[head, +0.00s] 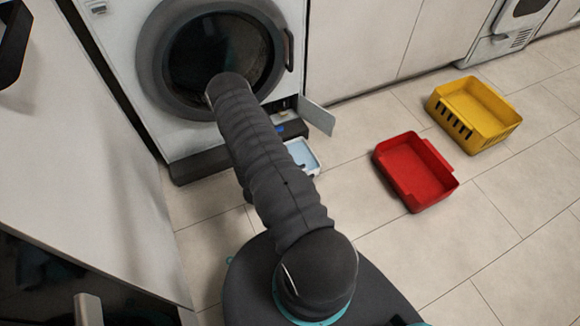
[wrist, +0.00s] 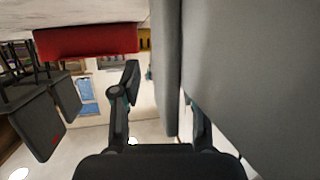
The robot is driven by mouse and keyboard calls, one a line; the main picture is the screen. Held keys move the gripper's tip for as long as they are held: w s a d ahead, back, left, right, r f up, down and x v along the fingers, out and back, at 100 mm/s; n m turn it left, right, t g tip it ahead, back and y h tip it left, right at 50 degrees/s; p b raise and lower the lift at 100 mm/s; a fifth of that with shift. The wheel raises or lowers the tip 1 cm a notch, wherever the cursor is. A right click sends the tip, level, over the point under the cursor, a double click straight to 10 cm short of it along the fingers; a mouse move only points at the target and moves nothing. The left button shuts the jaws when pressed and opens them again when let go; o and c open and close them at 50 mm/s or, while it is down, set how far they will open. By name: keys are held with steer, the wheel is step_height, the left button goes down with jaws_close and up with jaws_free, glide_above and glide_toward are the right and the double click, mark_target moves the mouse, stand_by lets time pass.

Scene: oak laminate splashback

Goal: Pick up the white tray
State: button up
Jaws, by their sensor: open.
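The white tray (head: 303,156) lies on the floor in front of the washing machine, just right of my arm in the head view. Its inside looks pale blue, and my arm hides its left part. In the head view my gripper is hidden by my own arm. In the wrist view my gripper (wrist: 160,88) is open, with its two dark fingers apart. A grey upright slab (wrist: 168,60) shows between the fingers; I cannot tell whether they touch it. I cannot make out the white tray in the wrist view.
The washing machine (head: 165,130) has a small open flap (head: 316,115) at its lower right, close to the tray. A red tray (head: 418,175) and a yellow basket (head: 478,108) stand on the floor to the right. The tiled floor (head: 500,215) in front of them is clear.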

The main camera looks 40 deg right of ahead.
jaws_close()
steer(key=shift+r, duration=0.2)
stand_by(0.4)
steer(key=shift+r, duration=0.5)
steer(key=shift+s+a, duration=0.25)
steer(key=shift+s, duration=0.75)
steer(key=shift+s+a, duration=0.25)
steer(key=shift+s, duration=0.75)
step_height(320, 180, up, 14)
steer(key=p, duration=0.2)
steer(key=shift+f, duration=0.2)
